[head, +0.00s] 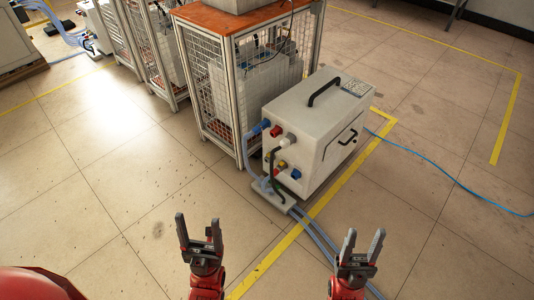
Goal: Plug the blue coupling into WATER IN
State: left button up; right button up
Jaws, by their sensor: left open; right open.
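The white heater box (318,125) stands on the floor at centre right, with colored fittings on its left-facing side. A blue coupling (264,126) shows at the upper left of that side, with a pale blue hose (250,155) running down from it. I cannot tell whether it is seated in a port, and no WATER IN label is readable. A red fitting (277,131) is beside it. My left gripper (199,232) and my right gripper (361,248) are open, empty and apart from the box, in the lower foreground.
Wire-mesh cages (222,85) stand behind and left of the box. A grey block (272,197) with hoses and a dark cable lies at its foot. Hoses run toward the lower right. A blue cable (440,168) crosses the right floor. The left floor is clear.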

aim_at(258, 128)
jog(key=i+j+z, duration=0.15)
jog(key=j+z, duration=0.15)
jog(key=z, duration=0.15)
jog(key=i+j+z, duration=0.1)
jog(key=j+z, duration=0.25)
jog(key=z, duration=0.15)
jog(key=j+z, duration=0.25)
jog(key=j, duration=1.6)
jog(key=i, duration=0.05)
